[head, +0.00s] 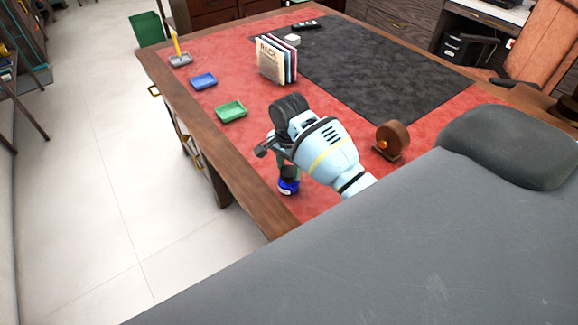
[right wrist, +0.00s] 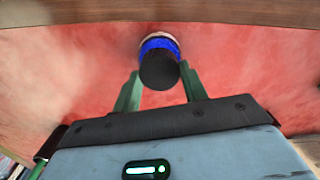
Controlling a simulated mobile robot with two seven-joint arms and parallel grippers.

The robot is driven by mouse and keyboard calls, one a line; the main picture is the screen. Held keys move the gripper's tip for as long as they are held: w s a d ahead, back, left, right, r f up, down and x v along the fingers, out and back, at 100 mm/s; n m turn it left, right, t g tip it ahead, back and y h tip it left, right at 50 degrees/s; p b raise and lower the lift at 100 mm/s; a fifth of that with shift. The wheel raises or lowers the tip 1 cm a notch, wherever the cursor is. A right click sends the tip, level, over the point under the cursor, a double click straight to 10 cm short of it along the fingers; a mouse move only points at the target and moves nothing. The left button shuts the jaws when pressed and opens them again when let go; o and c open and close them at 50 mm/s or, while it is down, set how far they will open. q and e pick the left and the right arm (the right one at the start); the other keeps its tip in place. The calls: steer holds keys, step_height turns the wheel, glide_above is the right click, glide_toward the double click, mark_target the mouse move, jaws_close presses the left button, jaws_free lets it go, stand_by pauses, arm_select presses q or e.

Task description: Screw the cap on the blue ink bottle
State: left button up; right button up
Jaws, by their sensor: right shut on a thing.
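The blue ink bottle (head: 288,187) stands upright on the red leather desk top, near the wooden front edge. My right gripper (head: 287,172) points down right over it. In the right wrist view the black cap (right wrist: 158,72) is between the two green fingers of the right gripper (right wrist: 161,74), which is shut on it. The blue bottle (right wrist: 160,43) shows directly beneath and behind the cap, lined up with it. Whether the cap touches the bottle's neck or how it sits on the thread is hidden. My left gripper is not in view.
A green tray (head: 231,111), a blue tray (head: 203,81) and a grey holder (head: 180,60) line the desk's left side. Upright books (head: 276,60) stand at the back. A brown round object (head: 392,139) stands right of my gripper. Red surface around the bottle is clear.

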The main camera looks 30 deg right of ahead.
steer(key=shift+m, duration=1.2)
steer(key=o, duration=1)
